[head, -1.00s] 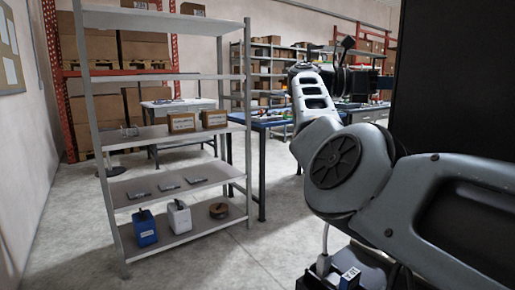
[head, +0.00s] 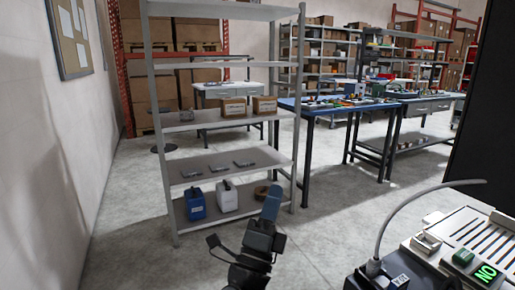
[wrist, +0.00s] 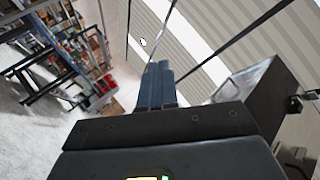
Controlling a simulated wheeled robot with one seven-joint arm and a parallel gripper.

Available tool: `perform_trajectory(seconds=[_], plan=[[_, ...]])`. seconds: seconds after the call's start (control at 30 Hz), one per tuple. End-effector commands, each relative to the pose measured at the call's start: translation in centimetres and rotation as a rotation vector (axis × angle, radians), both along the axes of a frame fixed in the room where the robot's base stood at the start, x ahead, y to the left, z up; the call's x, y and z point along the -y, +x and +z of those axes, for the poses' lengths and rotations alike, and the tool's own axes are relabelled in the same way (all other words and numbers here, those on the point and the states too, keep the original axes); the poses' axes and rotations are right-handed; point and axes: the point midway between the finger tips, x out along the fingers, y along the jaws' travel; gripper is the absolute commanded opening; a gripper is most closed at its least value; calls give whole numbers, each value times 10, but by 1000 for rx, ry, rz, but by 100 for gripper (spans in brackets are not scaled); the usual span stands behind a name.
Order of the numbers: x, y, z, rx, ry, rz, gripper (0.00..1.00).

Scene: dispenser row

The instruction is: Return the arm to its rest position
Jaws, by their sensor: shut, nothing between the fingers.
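My gripper (head: 273,193) shows at the bottom middle of the head view, pointing up in front of the grey shelf unit. Its dark fingers are together with nothing between them. In the wrist view the two fingers (wrist: 158,68) stand side by side, closed and empty, with the ceiling and a wall behind them. Most of my arm is out of the head view.
A grey shelf unit (head: 163,190) holds cardboard boxes, flat grey items, a blue container (head: 196,204) and a white container (head: 227,197). Blue-topped workbenches (head: 318,107) stand behind it. A device with a lit green display (head: 487,272) is at lower right. Floor between is clear.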

Motion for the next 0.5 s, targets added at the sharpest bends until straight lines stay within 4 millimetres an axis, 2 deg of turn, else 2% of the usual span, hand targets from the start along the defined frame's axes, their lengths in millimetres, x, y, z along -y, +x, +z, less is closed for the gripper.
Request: perform_trajectory(seconds=[0.03, 0.2, 0.4, 0.5], plan=[[10, -15, -19, -28, -63, -8, 0], [37, -63, -64, -108, -268, -35, 0], [68, -126, -107, -212, -494, -64, 0], [83, -156, -121, -263, -590, -79, 0]])
